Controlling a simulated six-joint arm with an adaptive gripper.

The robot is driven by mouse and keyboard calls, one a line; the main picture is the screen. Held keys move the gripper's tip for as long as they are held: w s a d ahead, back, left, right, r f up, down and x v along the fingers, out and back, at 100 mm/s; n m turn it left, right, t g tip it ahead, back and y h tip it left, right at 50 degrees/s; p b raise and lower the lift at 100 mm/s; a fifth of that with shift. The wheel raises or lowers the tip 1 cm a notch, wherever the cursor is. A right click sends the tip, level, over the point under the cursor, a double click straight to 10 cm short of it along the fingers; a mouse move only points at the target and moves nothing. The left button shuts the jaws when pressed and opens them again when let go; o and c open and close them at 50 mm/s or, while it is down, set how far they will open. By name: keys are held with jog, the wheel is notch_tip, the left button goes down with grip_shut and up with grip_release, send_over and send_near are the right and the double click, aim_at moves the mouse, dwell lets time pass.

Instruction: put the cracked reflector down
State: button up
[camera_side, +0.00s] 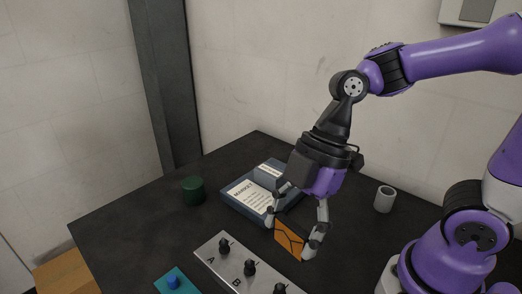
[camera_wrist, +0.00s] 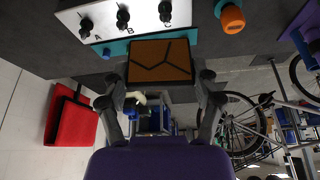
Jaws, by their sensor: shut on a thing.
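The cracked reflector (camera_side: 289,243) is an orange plate with dark crack lines. It also shows in the wrist view (camera_wrist: 160,60), where the cracks branch across its face. My gripper (camera_side: 291,234) is shut on it, with one fingertip at each side edge. The reflector is tilted in the side view and appears to be above the dark table; the gap beneath it cannot be judged exactly. In the wrist view my gripper (camera_wrist: 160,85) has a finger on each side of the reflector.
A blue-grey tray (camera_side: 231,204) with a "MARKET" card lies behind the gripper. A knobbed panel (camera_side: 216,259) marked A, B, C is in front. A green cylinder (camera_side: 193,190), a grey cup (camera_side: 384,199) and a teal block (camera_side: 186,284) stand around. The table's left part is bare.

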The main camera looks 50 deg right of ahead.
jog(key=shift+s+a+f+n+g, duration=0.15)
jog(key=shift+s+n, duration=0.2)
jog(key=shift+s, duration=0.25)
jog(key=shift+s+a+f+n+g, duration=0.15)
jog(key=shift+s+n, duration=0.2)
jog(key=shift+s, duration=0.25)
jog(key=w+d+f, duration=0.4)
jog(key=w+d, duration=0.1)
jog(key=w+d+f, duration=0.2)
jog(key=d, duration=0.1)
jog(key=shift+w+d+f, duration=0.15)
jog(key=shift+d+f, duration=0.05)
jog(key=shift+f, duration=2.2)
jog(key=shift+f, duration=0.1)
jog(key=o, duration=0.9)
